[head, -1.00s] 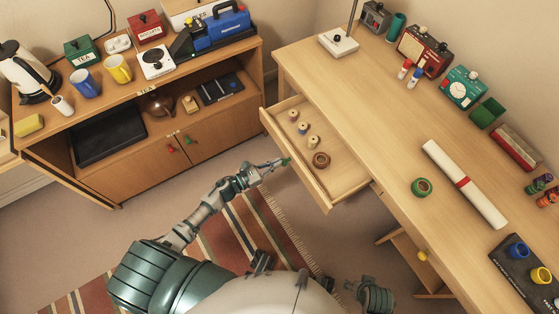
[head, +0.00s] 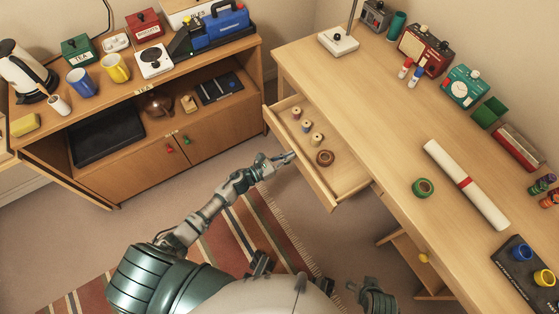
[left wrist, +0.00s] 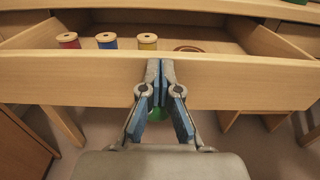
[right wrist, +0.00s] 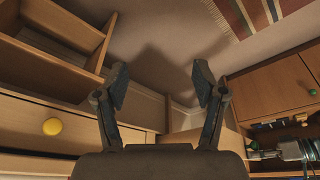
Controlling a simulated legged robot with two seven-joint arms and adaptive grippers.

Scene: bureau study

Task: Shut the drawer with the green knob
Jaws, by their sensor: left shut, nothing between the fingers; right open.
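The drawer (head: 350,184) with the green knob stands partly open from the desk. It holds several thread spools (head: 306,126) and a brown ring (head: 325,157). My left gripper (head: 291,156) is shut and empty at the outside of the drawer front. In the left wrist view its fingertips (left wrist: 160,70) lie against or very close to the front panel (left wrist: 235,82), near its top edge. The green knob (left wrist: 155,115) shows partly between and behind the fingers. My right gripper (right wrist: 158,82) is open and empty in the right wrist view, away from this drawer.
The desktop (head: 370,110) carries a rolled paper (head: 465,183) and green tape (head: 423,187). A yellow knob (head: 423,258) is on the desk's nearer side. A low cabinet (head: 130,180) with red and green knobs stands left. Open floor and a striped rug (head: 235,235) lie between.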

